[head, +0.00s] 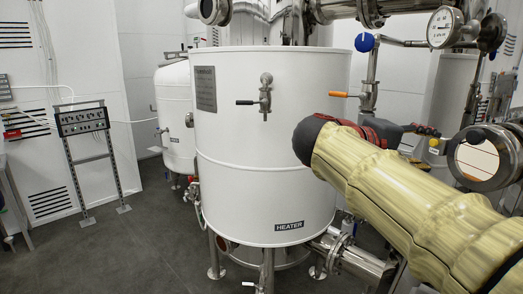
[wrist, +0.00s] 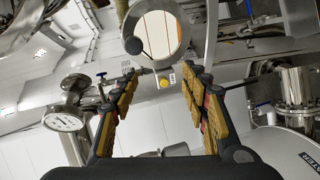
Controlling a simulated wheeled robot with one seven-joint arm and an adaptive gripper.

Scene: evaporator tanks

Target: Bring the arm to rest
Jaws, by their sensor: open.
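My arm (head: 400,200), in a ribbed pale-yellow cover, reaches in from the lower right of the head view. Its dark rounded bend (head: 305,141) is in front of the white heater tank's right side. My gripper (wrist: 160,84) is open in the wrist view, its two padded fingers well apart with nothing between them. In the head view the gripper is partly hidden behind the arm and points right, toward a round sight glass (head: 478,160). The sight glass also shows beyond the fingertips in the wrist view (wrist: 153,25).
A dial gauge (head: 444,27) and pipes crowd the upper right. A control panel (head: 82,121) stands at left. Open floor (head: 140,235) lies between panel and tank.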

